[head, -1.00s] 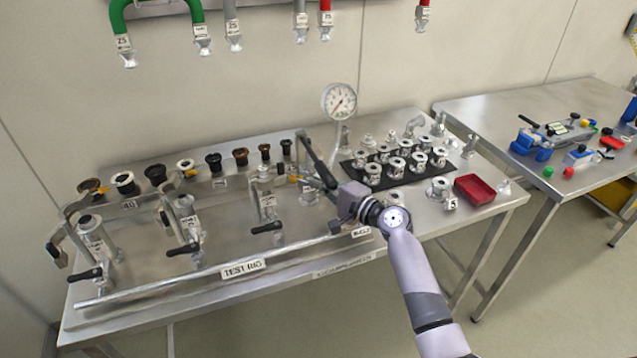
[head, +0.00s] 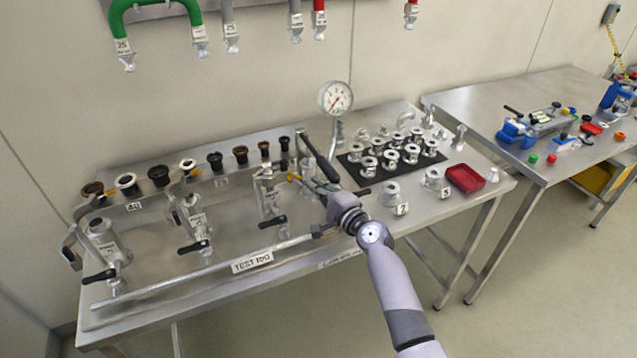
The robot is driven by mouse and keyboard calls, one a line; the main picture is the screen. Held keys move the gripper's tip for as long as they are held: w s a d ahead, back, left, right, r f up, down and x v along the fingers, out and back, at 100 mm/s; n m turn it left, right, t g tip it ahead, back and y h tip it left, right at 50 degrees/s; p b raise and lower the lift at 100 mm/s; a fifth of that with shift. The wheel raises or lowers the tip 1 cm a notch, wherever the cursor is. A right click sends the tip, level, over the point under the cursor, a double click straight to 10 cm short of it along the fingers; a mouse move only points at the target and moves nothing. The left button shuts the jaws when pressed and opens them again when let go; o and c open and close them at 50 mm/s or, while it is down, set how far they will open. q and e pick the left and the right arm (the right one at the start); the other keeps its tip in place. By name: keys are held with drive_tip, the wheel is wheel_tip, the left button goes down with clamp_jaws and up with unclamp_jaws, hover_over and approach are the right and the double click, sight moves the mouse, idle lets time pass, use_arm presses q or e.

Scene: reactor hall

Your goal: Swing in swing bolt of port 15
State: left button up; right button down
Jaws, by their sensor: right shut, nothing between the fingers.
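The test rig (head: 225,264) stands on the steel table with a row of clamp ports. A left port (head: 103,240), a second port (head: 195,220) and a third port (head: 268,195) each show a metal body and a black handle. The rightmost port area is largely hidden by my right gripper, and I cannot read a 15 there or tell its swing bolt's position. A small black handle (head: 362,192) shows just right of the gripper. My left gripper is not in view.
A pressure gauge (head: 335,98) rises behind the rig. A black mat (head: 352,174) with several metal fittings, numbered fittings (head: 391,193) and a red tray (head: 465,178) lie to the right. Hoses (head: 155,5) hang above. A second table (head: 480,98) stands at the right.

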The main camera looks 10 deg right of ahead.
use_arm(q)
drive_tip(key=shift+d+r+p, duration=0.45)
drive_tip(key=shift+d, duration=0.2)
use_arm(e)
drive_tip(key=s+a, duration=0.1)
drive_tip(key=a, duration=0.2)
drive_tip(key=shift+s, duration=0.4)
drive_tip(key=shift+s+a, duration=0.1)
drive_tip(key=shift+a, duration=0.2)
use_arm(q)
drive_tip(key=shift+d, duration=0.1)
